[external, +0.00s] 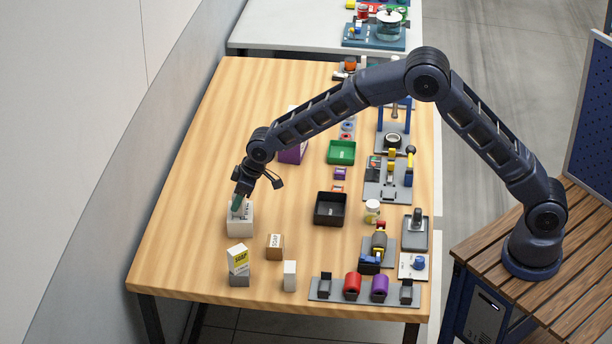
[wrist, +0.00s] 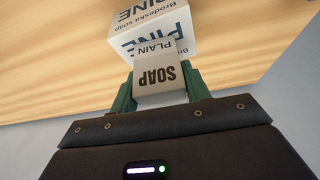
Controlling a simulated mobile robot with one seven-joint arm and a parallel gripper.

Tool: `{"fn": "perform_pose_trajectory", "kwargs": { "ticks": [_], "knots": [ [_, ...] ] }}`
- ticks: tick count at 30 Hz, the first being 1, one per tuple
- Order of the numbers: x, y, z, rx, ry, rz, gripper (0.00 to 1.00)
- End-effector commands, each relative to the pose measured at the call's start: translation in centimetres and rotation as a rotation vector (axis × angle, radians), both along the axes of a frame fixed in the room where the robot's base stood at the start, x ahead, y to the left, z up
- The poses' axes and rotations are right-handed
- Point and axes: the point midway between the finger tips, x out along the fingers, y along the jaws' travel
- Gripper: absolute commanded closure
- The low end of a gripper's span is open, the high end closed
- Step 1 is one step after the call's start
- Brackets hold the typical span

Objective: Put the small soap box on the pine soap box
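The small soap box (wrist: 161,76), white-grey and lettered PLAIN SOAP, is between the green fingers of my gripper (wrist: 161,92) in the wrist view. The fingers appear to press on both its sides. The pine soap box (wrist: 150,30), white with dark blue PINE lettering, is right beyond it in that view. In the external view, the pine soap box (external: 239,222) stands on the table's left side, with my gripper (external: 238,205) right at its top. The small box is mostly hidden there, and I cannot tell whether it touches the pine box.
On the wooden table (external: 190,180), a yellow-and-white soap box on a grey block (external: 239,266), a brown soap box (external: 275,246) and a white box (external: 290,275) stand nearer the front. A black bin (external: 331,209) and green bin (external: 341,152) are to the right. The table's left side is clear.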

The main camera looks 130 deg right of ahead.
Motion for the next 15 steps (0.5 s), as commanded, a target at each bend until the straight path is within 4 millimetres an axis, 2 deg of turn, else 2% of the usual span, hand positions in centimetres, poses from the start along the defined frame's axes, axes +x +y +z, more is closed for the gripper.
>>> {"fn": "perform_pose_trajectory", "kwargs": {
  "ticks": [1, 3, 11, 15],
  "knots": [
    [0.0, 0.0, 0.04, 0.0, 0.0, 0.0, 0.43],
    [0.0, 0.0, 0.04, 0.0, 0.0, 0.0, 0.33],
    [0.02, 0.0, 0.1, 0.0, 0.0, 0.0, 0.33],
    [-0.1, 0.12, 0.87, -0.001, -0.001, 0.0, 0.33]
  ]
}}
